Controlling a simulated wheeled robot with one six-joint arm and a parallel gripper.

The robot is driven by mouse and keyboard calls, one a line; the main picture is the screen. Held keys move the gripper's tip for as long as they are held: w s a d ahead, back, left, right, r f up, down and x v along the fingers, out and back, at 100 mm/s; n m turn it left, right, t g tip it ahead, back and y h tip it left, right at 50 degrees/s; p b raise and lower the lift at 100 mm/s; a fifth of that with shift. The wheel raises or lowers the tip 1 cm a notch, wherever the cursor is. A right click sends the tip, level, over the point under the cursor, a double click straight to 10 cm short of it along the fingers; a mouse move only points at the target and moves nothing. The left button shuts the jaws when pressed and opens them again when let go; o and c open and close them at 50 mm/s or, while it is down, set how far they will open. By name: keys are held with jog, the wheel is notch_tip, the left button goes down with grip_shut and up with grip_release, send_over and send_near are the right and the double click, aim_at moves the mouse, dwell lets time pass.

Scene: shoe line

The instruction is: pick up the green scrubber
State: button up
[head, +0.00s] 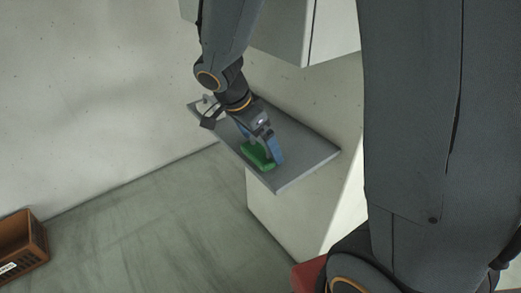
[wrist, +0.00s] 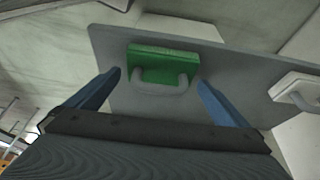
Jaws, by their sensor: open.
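The green scrubber (head: 257,156) lies on a grey shelf (head: 308,157) in the head view. In the wrist view the scrubber (wrist: 164,60) is a green block with a pale grey loop handle (wrist: 163,86) on the near side. My gripper (head: 262,143) is right over the scrubber in the head view, its blue fingers partly hiding it. In the wrist view my gripper (wrist: 160,82) is open, with one blue finger on each side of the scrubber and visible gaps to both. I cannot tell whether the fingertips touch the shelf.
A white object with a loop handle (wrist: 298,89) sits at the right of the shelf in the wrist view. A white cabinet (head: 285,30) hangs above the shelf. A brown crate (head: 22,243) stands on the floor at far left. The shelf's front right part is bare.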

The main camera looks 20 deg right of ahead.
aim_at(257, 152)
jog(key=shift+d+f, duration=0.15)
jog(key=shift+f, duration=0.25)
jog(key=c, duration=0.9)
jog(key=shift+r, duration=0.1)
jog(key=shift+c, duration=0.2)
jog(key=shift+a+r+b, duration=0.25)
jog(key=shift+b, duration=0.2)
jog(key=r, duration=0.2)
jog(key=r+b, duration=0.1)
jog(key=r, duration=0.3)
jog(key=shift+s+a+r+b, duration=0.1)
jog(key=shift+a+r+b, duration=0.1)
jog(key=shift+a+b, duration=0.15)
jog(key=s+a+b, duration=0.2)
jog(key=s+a, duration=0.1)
jog(key=a, duration=0.6)
jog(key=s+a+b, duration=0.2)
jog(key=s+a, duration=0.1)
jog(key=a, duration=0.6)
